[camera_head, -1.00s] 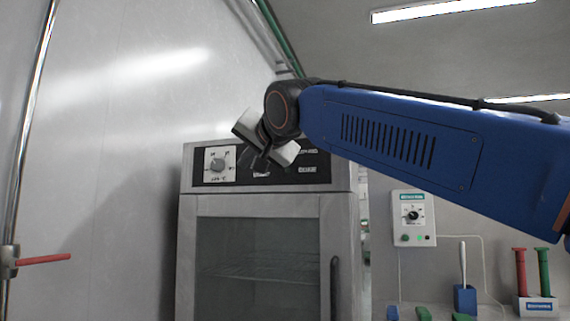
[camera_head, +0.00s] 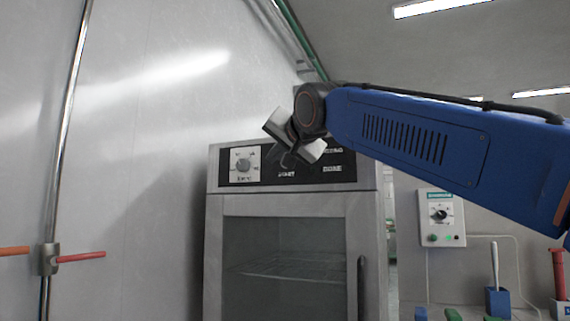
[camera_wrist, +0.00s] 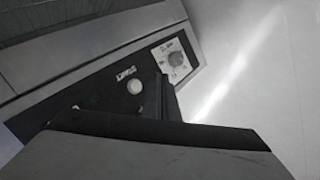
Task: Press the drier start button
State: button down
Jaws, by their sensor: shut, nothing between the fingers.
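The drier (camera_head: 214,260) is a grey cabinet with a glass door and a dark control panel along its top. The panel carries a dial (camera_head: 243,165) on a white plate, which also shows in the wrist view (camera_wrist: 175,59). The start button (camera_wrist: 135,84) is a pale round button beside a START label in the wrist view. In the head view my gripper hides it, with the START label showing below. My gripper (camera_head: 287,161) is shut and empty in front of the panel. In the wrist view its dark fingers (camera_wrist: 158,103) appear just beside the button; whether they touch it is unclear.
A wall pipe (camera_head: 66,165) with red and orange handles (camera_head: 80,255) is at left. A control box (camera_head: 441,217) with a dial hangs on the wall at right. A brush in a blue holder (camera_head: 498,300) stands below it. The drier's door handle (camera_head: 362,285) sticks out.

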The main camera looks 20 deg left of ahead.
jog(key=shift+w+d, duration=0.15)
jog(key=shift+w, duration=2.5)
jog(key=shift+w, duration=0.4)
jog(key=shift+w+d, duration=0.1)
jog(key=shift+w, duration=0.35)
dwell(0.8)
jog(key=shift+s, duration=0.9)
jog(key=s, duration=0.5)
jog(key=shift+a, duration=0.3)
